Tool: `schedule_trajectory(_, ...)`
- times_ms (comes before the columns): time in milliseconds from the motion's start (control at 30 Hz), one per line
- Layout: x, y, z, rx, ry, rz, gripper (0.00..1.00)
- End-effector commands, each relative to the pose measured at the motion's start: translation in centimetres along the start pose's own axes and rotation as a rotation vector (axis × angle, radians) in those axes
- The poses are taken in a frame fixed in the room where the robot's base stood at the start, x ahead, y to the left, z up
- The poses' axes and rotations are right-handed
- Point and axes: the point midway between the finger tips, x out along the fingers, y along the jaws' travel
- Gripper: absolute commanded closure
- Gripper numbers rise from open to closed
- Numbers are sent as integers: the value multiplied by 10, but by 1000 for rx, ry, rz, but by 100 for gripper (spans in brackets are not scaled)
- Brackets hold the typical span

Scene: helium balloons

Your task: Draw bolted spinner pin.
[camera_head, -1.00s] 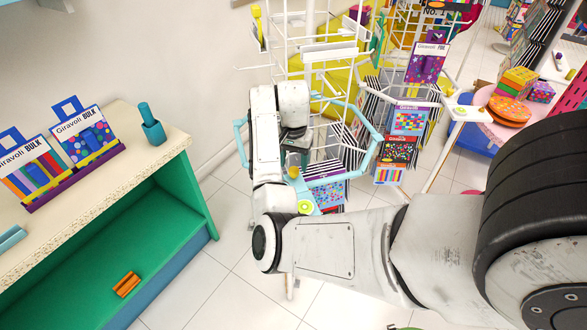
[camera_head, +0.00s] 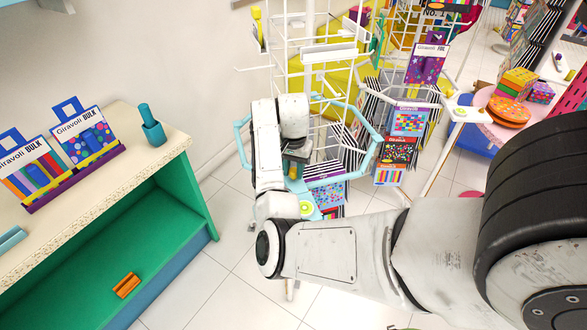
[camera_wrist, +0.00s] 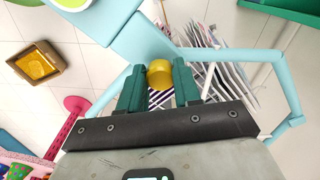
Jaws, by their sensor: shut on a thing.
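The spinner is a white wire rack (camera_head: 308,75) with a light-blue ring frame (camera_head: 368,160) around its lower part; the frame also shows in the wrist view (camera_wrist: 287,85). A yellow rounded pin head (camera_wrist: 160,73) sits by the frame's light-blue plate (camera_wrist: 140,45). My gripper (camera_wrist: 158,80) has dark green fingers, one on each side of the pin head, and is shut on it. In the head view my gripper (camera_head: 297,165) is low at the ring's front, partly covered by my arm. The pin's shaft and any bolt are hidden.
Another wire rack (camera_head: 425,95) stands close at the right. White tiled floor (camera_head: 225,265) is open in front.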

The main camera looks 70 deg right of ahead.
Motion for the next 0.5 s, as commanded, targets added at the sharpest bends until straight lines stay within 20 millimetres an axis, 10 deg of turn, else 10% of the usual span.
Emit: schedule_trajectory(500,-1,0,0,0,0,0,100)
